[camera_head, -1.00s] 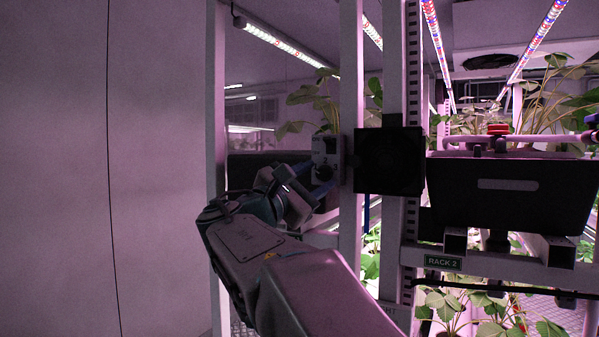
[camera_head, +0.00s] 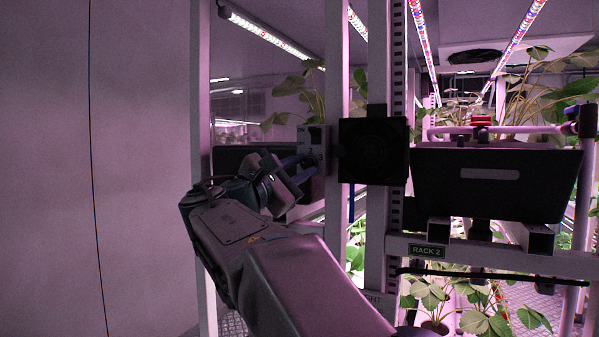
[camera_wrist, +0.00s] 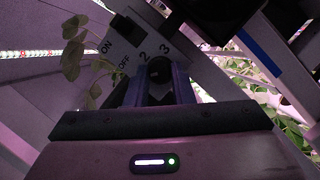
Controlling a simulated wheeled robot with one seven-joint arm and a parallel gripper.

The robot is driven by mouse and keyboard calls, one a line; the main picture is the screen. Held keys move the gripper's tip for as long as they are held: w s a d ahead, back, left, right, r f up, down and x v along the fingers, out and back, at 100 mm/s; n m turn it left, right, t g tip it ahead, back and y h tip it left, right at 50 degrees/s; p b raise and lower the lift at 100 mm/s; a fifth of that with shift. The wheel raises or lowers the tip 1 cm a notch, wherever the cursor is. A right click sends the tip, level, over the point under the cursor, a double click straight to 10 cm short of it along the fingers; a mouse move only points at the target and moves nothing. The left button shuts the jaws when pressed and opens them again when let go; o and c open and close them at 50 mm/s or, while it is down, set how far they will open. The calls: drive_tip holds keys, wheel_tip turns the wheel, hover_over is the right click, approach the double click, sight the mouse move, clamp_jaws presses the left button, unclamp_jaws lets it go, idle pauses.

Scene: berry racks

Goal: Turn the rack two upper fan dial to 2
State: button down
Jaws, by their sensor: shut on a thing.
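The dial (camera_wrist: 159,70) is a dark round knob on a grey control box with an ON/OFF switch (camera_wrist: 126,28). The numbers 2 and 3 show above the knob in the wrist view; I cannot read which one its pointer faces. My gripper (camera_wrist: 159,82) is shut on the dial, one blue finger on each side. In the head view the control box (camera_head: 313,140) is on a pale post left of the black fan (camera_head: 373,150), and my gripper (camera_head: 308,168) reaches it from the lower left. The dial is hidden there.
The green RACK 2 sign (camera_head: 428,251) is on a rail at lower right. A black planter (camera_head: 495,190) stands right of the fan. Leaves (camera_wrist: 74,55) hang close left of the box. A plain wall (camera_head: 45,170) fills the left side.

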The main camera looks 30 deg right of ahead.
drive_tip(key=m+g+b, duration=0.1)
drive_tip(key=m, duration=0.2)
drive_tip(key=m+g+y, duration=0.1)
drive_tip(key=m, duration=0.2)
drive_tip(key=shift+w+a+r+b, duration=0.1)
drive_tip(key=shift+w+r+b, duration=0.05)
drive_tip(key=shift+b, duration=0.2)
drive_tip(key=m+y, duration=0.1)
drive_tip(key=m, duration=0.1)
drive_tip(key=m+y, duration=0.1)
drive_tip(key=m, duration=0.2)
drive_tip(key=shift+r+g, duration=0.2)
drive_tip(key=shift+g, duration=0.2)
drive_tip(key=shift+m, duration=0.3)
drive_tip(key=c, duration=1.3)
unclamp_jaws()
drive_tip(key=shift+o, duration=0.2)
drive_tip(key=s+a+b, duration=0.1)
drive_tip(key=s+a, duration=0.1)
drive_tip(key=a, duration=1.1)
drive_tip(key=shift+s+a+r, duration=0.25)
drive_tip(key=shift+s+a, duration=0.05)
